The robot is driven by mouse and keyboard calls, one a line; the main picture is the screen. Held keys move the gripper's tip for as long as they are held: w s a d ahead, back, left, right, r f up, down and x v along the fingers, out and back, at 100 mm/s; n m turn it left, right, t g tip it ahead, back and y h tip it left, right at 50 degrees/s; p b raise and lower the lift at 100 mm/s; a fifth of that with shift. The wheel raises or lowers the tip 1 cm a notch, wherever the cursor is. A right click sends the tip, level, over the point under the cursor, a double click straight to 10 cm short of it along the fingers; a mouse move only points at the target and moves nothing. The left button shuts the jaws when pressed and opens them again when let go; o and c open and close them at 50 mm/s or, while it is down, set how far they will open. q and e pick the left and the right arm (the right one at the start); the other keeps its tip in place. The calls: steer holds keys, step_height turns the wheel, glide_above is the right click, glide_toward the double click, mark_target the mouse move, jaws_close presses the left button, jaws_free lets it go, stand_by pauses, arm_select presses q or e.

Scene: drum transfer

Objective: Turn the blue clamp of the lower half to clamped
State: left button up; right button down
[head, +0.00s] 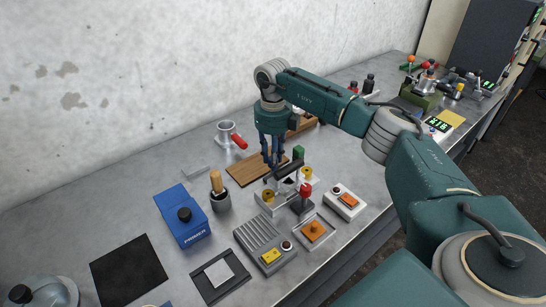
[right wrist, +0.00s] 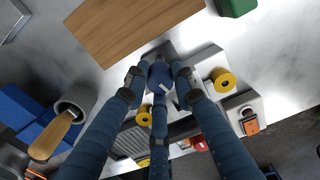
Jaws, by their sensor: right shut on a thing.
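The blue clamp shows as a round blue knob (right wrist: 160,75) with a pale mark in the right wrist view. My right gripper (right wrist: 159,84) has its fingers closed around this knob. In the head view the right gripper (head: 271,163) points down at the back of a grey fixture (head: 268,206) with yellow knobs (head: 306,172), and the fingers hide the clamp there. One yellow knob also shows in the right wrist view (right wrist: 224,80). The clamp's turned position cannot be read. My left gripper is not in view.
A wooden board (head: 243,171) lies behind the fixture, with a green block (head: 298,153) nearby. A red-ball lever (head: 305,190) stands at the fixture's front. A blue box (head: 182,222), a cup with a wooden handle (head: 219,201) and switch boxes (head: 345,201) surround it.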

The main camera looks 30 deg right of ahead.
steer(key=shift+r+m, duration=0.1)
steer(key=shift+m, duration=1.1)
steer(key=c, duration=1.5)
jaws_free()
steer(key=shift+o, duration=0.3)
step_height(320, 180, up, 12)
